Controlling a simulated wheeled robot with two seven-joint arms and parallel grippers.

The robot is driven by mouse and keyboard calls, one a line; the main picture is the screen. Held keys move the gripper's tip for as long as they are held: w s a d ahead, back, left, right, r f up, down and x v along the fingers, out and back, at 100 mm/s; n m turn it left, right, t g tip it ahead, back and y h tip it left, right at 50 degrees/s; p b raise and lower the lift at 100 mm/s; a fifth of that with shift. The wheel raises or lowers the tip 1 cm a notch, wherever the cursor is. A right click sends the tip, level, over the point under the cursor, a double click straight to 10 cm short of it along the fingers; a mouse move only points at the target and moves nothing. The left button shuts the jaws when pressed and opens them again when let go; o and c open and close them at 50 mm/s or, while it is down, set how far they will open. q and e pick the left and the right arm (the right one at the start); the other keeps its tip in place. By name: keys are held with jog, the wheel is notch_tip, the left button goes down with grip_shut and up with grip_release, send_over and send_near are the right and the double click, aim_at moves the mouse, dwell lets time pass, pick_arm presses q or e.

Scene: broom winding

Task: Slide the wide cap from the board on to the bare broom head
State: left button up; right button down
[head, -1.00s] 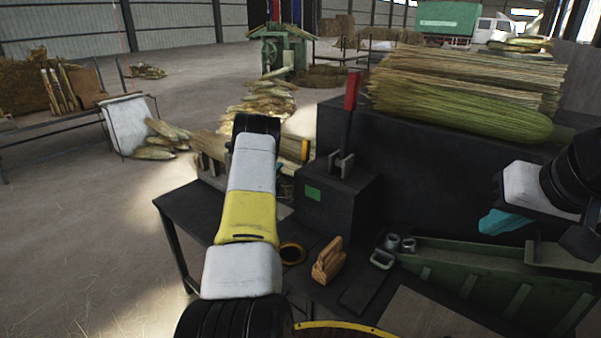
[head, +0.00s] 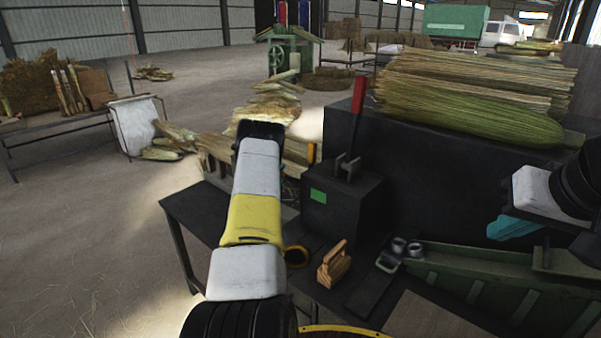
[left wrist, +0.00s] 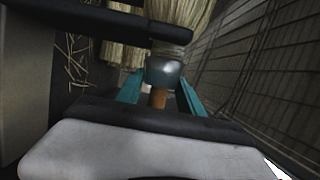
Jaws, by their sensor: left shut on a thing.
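In the left wrist view, my left gripper (left wrist: 160,92) has its teal fingers on either side of a shiny grey metal cap (left wrist: 163,70), shut on it. A short brown stick (left wrist: 158,98) shows just below the cap, between the fingers. Pale broom straw (left wrist: 185,14) stands directly beyond the cap; whether the cap sits over the straw I cannot tell. In the head view my left arm hides that gripper and the cap. My right gripper (head: 513,228) is at the right, over the green trough; its teal fingers overlap, so their opening is unclear.
Straw bundles (head: 470,95) lie on the dark block behind.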

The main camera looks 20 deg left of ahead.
pick_arm(q)
jog(key=o, duration=1.4)
jog(key=s, duration=0.8)
notch_tip(320, 180, up, 14)
jog(key=w+d+n+g+y, duration=0.2)
jog(key=d+n, duration=0.1)
jog(key=n, duration=0.3)
jog(key=s+d+r+n+g, duration=0.3)
jog(key=s+d+r+n, duration=0.2)
jog(key=s+d+r, duration=0.4)
jog(key=s+d+r+n+g+h, duration=0.1)
jog(key=s+d+n+g, duration=0.1)
jog(key=s+d, duration=0.4)
jog(key=s+d+r+n+g+h, duration=0.2)
jog(key=s+d, duration=0.4)
jog(key=s, duration=0.9)
jog(key=s+d+r+n+g+h, duration=0.1)
jog(key=s+d+n+g, duration=0.1)
jog(key=s+d, duration=0.4)
jog(key=shift+s+d+r+g+h, duration=0.1)
jog(key=shift+s+d+g+h, duration=0.1)
jog(key=shift+s, duration=1.15)
jog(key=shift+s+d+r+g+h, duration=0.1)
jog(key=shift+s+g, duration=0.1)
jog(key=shift+s, duration=1.1)
